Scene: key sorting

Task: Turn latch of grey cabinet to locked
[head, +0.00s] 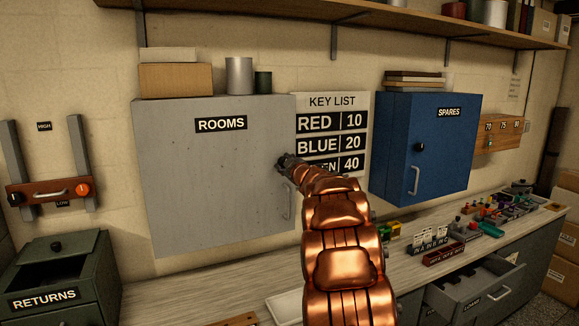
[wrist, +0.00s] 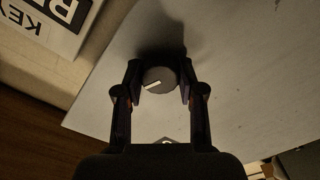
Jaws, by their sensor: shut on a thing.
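The grey cabinet (head: 205,160), labelled ROOMS, hangs on the wall with its door closed. It also fills much of the wrist view (wrist: 245,80). Its latch (wrist: 158,80) is a dark round knob with a pale pointer line, which lies slanted, closer to level than upright in the wrist view. My gripper (wrist: 158,82) is shut on the latch, one finger on each side. In the head view my gripper (head: 284,163) is at the right edge of the cabinet door, and my arm hides the latch. The cabinet's handle (head: 287,202) is below my gripper.
A key list (head: 333,102) hangs on the wall right of the grey cabinet. A blue SPARES cabinet (head: 405,150) is further right. The counter below holds small coloured items and an open drawer (head: 475,290). A RETURNS box (head: 50,295) stands at lower left.

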